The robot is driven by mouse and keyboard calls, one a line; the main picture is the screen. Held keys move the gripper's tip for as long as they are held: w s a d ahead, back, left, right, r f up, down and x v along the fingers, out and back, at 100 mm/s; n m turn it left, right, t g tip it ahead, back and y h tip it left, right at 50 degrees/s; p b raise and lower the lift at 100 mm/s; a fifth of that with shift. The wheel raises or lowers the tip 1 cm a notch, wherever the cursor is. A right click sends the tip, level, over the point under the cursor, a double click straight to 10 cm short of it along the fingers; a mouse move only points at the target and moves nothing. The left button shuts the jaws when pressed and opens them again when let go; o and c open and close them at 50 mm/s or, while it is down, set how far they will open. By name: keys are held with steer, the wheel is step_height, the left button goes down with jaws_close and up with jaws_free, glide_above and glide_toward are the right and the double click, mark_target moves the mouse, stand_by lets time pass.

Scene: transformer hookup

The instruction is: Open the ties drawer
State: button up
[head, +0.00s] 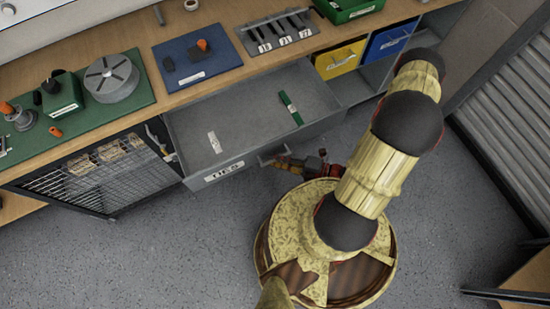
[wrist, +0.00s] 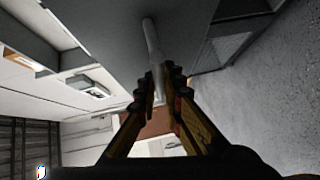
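The ties drawer (head: 245,125) is a grey drawer pulled well out from under the workbench in the head view. Its front carries a white label (head: 224,172), hard to read at this angle. A green strip (head: 290,108) and a small pale piece (head: 214,142) lie inside it. The bar handle (wrist: 151,38) runs down between my fingers in the wrist view. My gripper (wrist: 161,82) is closed in on the handle, with a fingertip against each side. In the head view my gripper (head: 272,160) is at the right part of the drawer front.
A wire-mesh cabinet (head: 95,175) stands left of the drawer. Yellow (head: 341,58) and blue (head: 389,40) bins sit in the shelf at right. The benchtop holds a green mat (head: 130,104) and a blue mat (head: 196,57). The floor (head: 190,245) in front is clear at left.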

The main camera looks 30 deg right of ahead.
steer(key=o, duration=0.4)
steer(key=shift+d, duration=0.1)
steer(key=shift+v, duration=5.95)
